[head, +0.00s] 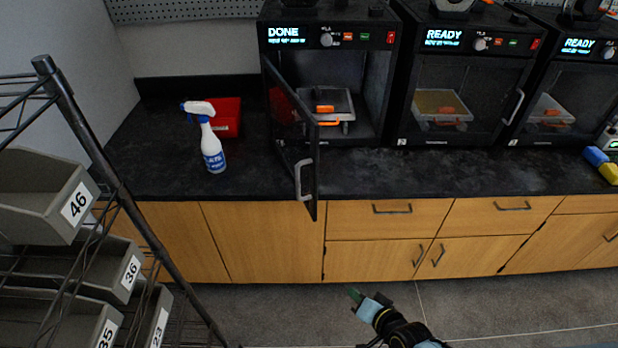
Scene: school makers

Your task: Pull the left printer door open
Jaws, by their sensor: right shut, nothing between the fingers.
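The left printer (386,75) is a black box on the counter with a lit "DONE" display. Its dark glass door (290,130) stands swung outward on its left side, towards me, past the counter's front edge. The door's silver handle (304,180) is at the free edge. Inside are a plate and an orange part (325,109). My right gripper (355,294) is low at the bottom middle, over the floor, below and apart from the door. It is shut and empty. My left gripper is not in view.
Two more printers (460,90) (560,85) to the right read "READY", doors closed. A spray bottle (212,150) and red bin (228,118) stand left of the open door. A wire rack with numbered grey bins (35,190) fills the left foreground. The floor before the cabinets is clear.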

